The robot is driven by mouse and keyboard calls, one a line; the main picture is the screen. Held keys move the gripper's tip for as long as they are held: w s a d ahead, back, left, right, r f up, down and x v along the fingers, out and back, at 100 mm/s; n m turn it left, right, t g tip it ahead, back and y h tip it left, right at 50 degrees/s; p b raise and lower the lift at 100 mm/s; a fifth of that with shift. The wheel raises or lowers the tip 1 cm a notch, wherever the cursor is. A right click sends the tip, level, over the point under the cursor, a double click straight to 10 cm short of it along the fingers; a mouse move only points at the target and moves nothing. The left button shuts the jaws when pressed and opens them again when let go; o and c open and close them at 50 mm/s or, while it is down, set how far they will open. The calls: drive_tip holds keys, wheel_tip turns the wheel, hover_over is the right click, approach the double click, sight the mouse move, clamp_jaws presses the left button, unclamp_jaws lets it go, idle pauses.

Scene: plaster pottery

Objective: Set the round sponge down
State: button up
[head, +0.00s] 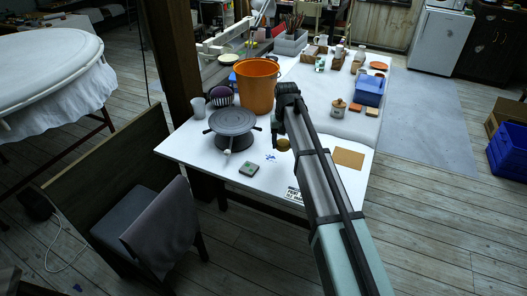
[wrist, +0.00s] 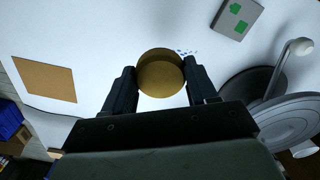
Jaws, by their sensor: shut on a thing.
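The round sponge (wrist: 160,75) is a yellow-brown disc, held between the two dark fingers of my gripper (wrist: 162,86) in the wrist view. I cannot tell exactly how far the sponge is above the table top.
A dark banding wheel (head: 232,122) stands to the left, with an orange bucket (head: 257,88) behind it. A grey-green block (head: 249,168) lies near the front edge. A brown square board (head: 348,158) lies right of my arm. Table between block and wheel is clear.

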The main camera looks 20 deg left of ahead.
sight(280, 161)
drive_tip(key=shift+w+a+f+m, duration=0.3)
drive_tip(key=shift+w+f+m, duration=0.25)
drive_tip(key=shift+f, duration=1.05)
drive_tip(key=shift+w+a+f+m, duration=0.35)
drive_tip(key=shift+f+m, duration=0.3)
drive_tip(key=shift+f, duration=0.95)
drive_tip(key=shift+w+a+f+m, duration=0.2)
drive_tip(key=shift+w+f+m, duration=0.35)
drive_tip(key=shift+f, duration=1.05)
drive_tip(key=shift+s+f, duration=0.1)
drive_tip(key=o, duration=1)
wheel_tip(280, 161, up, 12)
drive_tip(key=shift+f, duration=0.25)
drive_tip(key=shift+o, duration=0.7)
drive_tip(key=shift+r, duration=0.4)
